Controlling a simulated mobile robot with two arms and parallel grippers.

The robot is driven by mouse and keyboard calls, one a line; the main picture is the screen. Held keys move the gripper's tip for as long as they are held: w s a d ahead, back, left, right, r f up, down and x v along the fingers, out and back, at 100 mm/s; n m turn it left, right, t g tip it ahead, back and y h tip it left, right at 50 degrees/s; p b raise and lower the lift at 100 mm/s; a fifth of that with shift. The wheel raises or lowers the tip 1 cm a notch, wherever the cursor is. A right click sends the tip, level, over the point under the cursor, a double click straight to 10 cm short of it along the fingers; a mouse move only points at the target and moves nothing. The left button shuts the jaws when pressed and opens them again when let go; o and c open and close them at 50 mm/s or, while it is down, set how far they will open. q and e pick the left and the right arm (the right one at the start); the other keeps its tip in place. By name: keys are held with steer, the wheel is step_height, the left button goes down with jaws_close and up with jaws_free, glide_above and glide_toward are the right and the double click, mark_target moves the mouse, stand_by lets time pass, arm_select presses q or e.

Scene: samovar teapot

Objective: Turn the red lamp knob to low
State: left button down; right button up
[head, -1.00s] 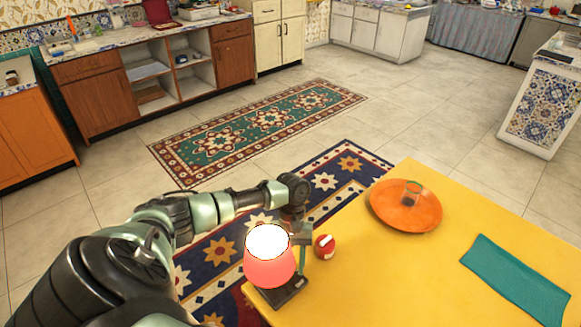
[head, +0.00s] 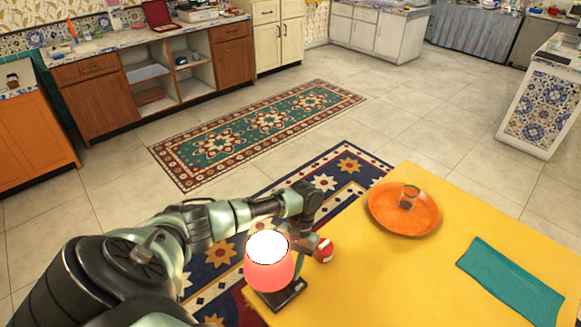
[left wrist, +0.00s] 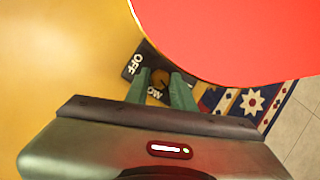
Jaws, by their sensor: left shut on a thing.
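The lamp with a glowing red shade (head: 269,262) stands on a dark base (head: 288,295) at the yellow table's near left corner. In the left wrist view the red shade (left wrist: 235,35) fills the upper right. Below it the dark base (left wrist: 132,66) shows "OFF" and a partly hidden word ending in "OW". My left gripper (left wrist: 164,90) is shut on the small brownish knob (left wrist: 159,79) on that base, one finger on each side. The knob's pointer is not clear. In the head view the shade hides the fingertips. My right gripper is not in view.
A red round object (head: 324,251) stands close beside my left gripper, partly covered by it. An orange plate (head: 381,217) with a glass (head: 409,197) and a teal cloth (head: 510,281) lie farther right on the yellow table (head: 370,290).

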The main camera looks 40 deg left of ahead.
arm_select(q)
steer(key=m+y+p, duration=0.1)
steer(key=m, duration=0.1)
steer(key=m+p, duration=0.1)
steer(key=m, duration=0.1)
steer(key=m+y+p, duration=0.1)
steer(key=m, duration=0.1)
steer(key=shift+d+r+y, duration=0.2)
steer(key=shift+d+y, duration=0.05)
steer(key=shift+y, duration=0.05)
steer(key=m+y+p, duration=0.1)
steer(key=m+p, duration=0.1)
steer(key=m, duration=0.1)
steer(key=shift+d+f+m+t, duration=0.1)
steer(key=shift+m+t, duration=0.2)
steer(key=shift+m, duration=0.3)
steer(key=shift+p, duration=0.3)
steer(key=c, duration=1.2)
jaws_free()
steer(key=shift+f, duration=0.1)
